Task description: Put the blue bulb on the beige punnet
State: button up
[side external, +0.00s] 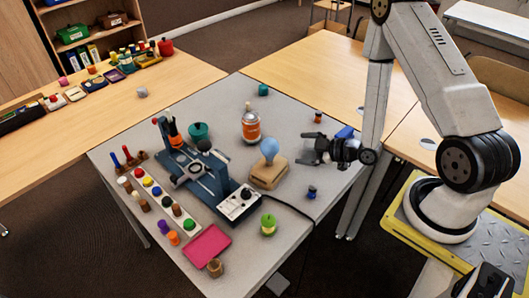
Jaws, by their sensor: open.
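The light blue bulb (269,148) stands upright, round end up, on top of the beige punnet (262,184), a low tan block-like thing near the middle of the grey table. The bulb's lower end meets the punnet's top. My gripper (307,149) is to the right of the bulb, its fingers apart and pointing left towards it. A gap shows between the fingertips and the bulb, and nothing is between the fingers.
An orange and white can (251,124) stands just behind the bulb. A green object (267,225) and a small dark blue one (312,192) are nearer the front. A blue block (345,132) is behind my gripper.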

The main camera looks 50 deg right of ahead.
dwell(0.4)
jog(key=s+a+r+m+g+h, duration=0.2)
jog(key=s+a+r+m+g, duration=0.1)
jog(key=r, duration=0.4)
jog(key=s+a+r+m+g+h, duration=0.1)
jog(key=s+a+r+m+g, duration=0.3)
jog(key=r+m+g, duration=0.2)
jog(key=shift+a+r+g+h, duration=0.25)
jog(key=shift+r+g+h, duration=0.15)
jog(key=shift+g, duration=0.5)
